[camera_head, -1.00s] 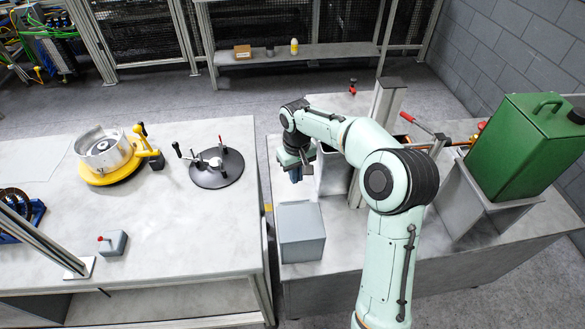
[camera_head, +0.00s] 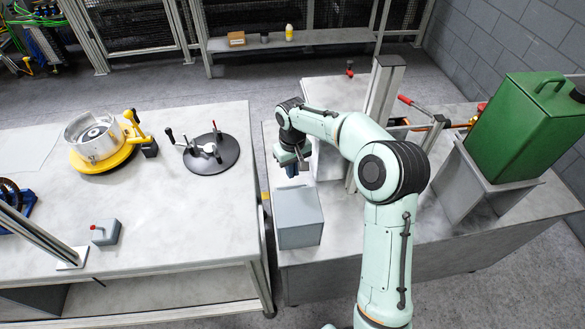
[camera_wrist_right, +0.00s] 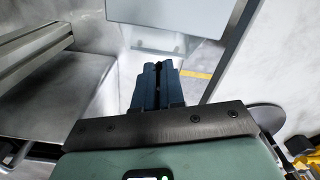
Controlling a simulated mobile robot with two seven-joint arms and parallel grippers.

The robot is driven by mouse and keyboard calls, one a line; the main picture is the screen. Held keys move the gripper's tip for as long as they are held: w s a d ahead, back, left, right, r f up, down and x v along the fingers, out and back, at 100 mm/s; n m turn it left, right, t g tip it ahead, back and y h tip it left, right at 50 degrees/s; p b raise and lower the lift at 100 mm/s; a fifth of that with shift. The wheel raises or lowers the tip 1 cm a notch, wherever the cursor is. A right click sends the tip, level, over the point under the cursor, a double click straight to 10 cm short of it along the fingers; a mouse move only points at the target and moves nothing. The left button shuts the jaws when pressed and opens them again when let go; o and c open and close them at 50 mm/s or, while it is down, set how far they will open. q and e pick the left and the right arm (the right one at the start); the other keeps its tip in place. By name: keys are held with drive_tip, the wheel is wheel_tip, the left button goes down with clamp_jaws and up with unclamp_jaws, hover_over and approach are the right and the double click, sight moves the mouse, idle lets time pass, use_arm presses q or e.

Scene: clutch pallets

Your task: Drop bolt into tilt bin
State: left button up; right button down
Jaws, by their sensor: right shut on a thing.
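My right gripper (camera_head: 291,170) reaches over the right table with its blue fingers pointing down. It is just behind a grey box-shaped bin (camera_head: 299,232) at that table's front left edge. In the right wrist view the blue fingers (camera_wrist_right: 158,72) are close together, with a small dark piece between their tips, probably the bolt; it is mostly hidden by the fingers. A pale grey panel, likely the bin (camera_wrist_right: 165,10), shows at the top of that view, apart from the fingertips. My left gripper is not in view.
A green canister (camera_head: 530,125) stands on a grey stand at the right. A post (camera_head: 385,90) rises beside my right arm. A gap separates the tables.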

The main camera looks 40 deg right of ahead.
drive_tip(key=c, duration=1.1)
unclamp_jaws()
drive_tip(key=shift+c, duration=0.2)
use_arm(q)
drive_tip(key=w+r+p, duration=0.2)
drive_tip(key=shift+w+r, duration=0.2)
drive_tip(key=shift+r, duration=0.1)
use_arm(e)
wheel_tip(320, 180, up, 13)
drive_tip(key=shift+r, duration=0.2)
